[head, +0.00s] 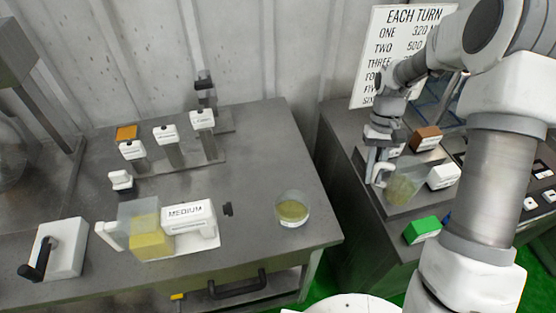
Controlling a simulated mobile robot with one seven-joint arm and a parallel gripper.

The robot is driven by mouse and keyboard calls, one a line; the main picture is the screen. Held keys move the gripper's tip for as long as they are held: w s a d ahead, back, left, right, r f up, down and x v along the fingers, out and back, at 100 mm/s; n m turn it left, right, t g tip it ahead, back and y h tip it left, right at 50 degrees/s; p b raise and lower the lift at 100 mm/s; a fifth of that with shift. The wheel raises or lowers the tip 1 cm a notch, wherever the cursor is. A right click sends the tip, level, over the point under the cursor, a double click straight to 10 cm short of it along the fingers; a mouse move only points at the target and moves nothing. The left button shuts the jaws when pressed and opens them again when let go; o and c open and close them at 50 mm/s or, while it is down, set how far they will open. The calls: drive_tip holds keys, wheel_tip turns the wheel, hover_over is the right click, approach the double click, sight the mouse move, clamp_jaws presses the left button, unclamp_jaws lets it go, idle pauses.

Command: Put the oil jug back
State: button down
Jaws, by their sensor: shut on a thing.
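The oil jug (401,188) is a small clear vessel with pale yellow-green contents and a white handle. It is at the right-hand counter (343,138). My gripper (383,168) points down and is shut on the jug's handle, at its left side. The jug looks upright. I cannot tell whether its base rests on the counter or hangs just above it. The fingertips are small and partly merge with the white handle.
The left table (90,205) holds a clear box with yellow contents (146,235), a block marked MEDIUM (188,214) and a round dish (292,208). Near the jug are a white block (443,176), a brown block (426,138) and a green block (422,229). A gap separates the tables.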

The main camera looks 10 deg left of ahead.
drive_tip(key=w+a+r+n+t+h+b, duration=0.2)
drive_tip(key=w+a+n+t+b, duration=0.25)
drive_tip(key=n, duration=0.75)
drive_tip(key=w+a+r+n+t+h+b, duration=0.1)
drive_tip(key=w+a+n+t+b, duration=0.15)
drive_tip(key=a+n+b, duration=0.7)
drive_tip(key=shift+s+a+f+n+p, duration=0.5)
drive_tip(key=shift+a+f, duration=0.95)
drive_tip(key=shift+f, duration=0.35)
drive_tip(key=shift+s+a+f+n+p, duration=0.35)
drive_tip(key=shift+s+a+f+n, duration=0.15)
drive_tip(key=shift+a+f, duration=1.15)
drive_tip(key=shift+s+a+f+n+p, duration=0.5)
drive_tip(key=shift+a+f, duration=0.75)
drive_tip(key=shift+f, duration=0.7)
drive_tip(key=shift+f, duration=0.2)
drive_tip(key=c, duration=0.8)
unclamp_jaws()
